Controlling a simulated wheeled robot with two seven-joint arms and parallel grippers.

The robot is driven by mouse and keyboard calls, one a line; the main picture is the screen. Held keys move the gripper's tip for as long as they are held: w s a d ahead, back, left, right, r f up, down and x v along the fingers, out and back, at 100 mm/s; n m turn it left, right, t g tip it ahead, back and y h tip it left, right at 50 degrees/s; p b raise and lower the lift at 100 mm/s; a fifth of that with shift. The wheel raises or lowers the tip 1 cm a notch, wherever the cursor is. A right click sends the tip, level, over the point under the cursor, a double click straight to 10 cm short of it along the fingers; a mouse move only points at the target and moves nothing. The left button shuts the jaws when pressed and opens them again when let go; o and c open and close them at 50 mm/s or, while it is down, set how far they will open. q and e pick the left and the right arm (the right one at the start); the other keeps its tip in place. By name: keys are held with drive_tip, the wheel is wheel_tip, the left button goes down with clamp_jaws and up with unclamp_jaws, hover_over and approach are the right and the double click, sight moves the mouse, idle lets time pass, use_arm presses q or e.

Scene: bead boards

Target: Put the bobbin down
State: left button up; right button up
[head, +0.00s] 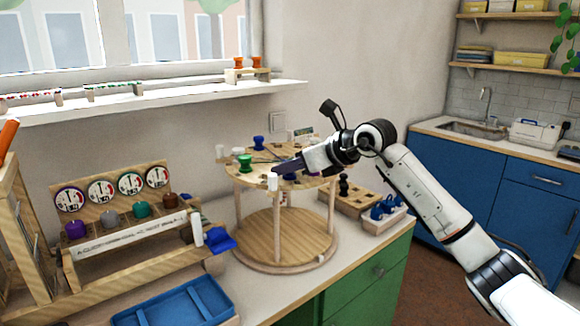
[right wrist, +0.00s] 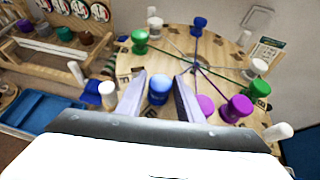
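A blue bobbin (right wrist: 158,88) is between the fingers of my right gripper (right wrist: 160,92) in the right wrist view, with narrow gaps seeming to show at its sides. The gripper looks open around it. In the head view, my right gripper (head: 288,168) is low over the near edge of the round wooden board (head: 244,181) and mostly hides that bobbin. On the board, a green bobbin (right wrist: 140,40), a second blue bobbin (right wrist: 200,24) and purple bobbins (right wrist: 237,107) stand around crossing cords. My left gripper does not show.
White pegs (head: 272,182) stand at the board's rim. A dial rack with coloured knobs (head: 141,211) and a blue tray (head: 178,306) are to the left. Wooden blocks with dark and blue pieces (head: 352,199) lie right of the board.

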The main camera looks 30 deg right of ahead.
drive_tip(key=shift+r, duration=0.1)
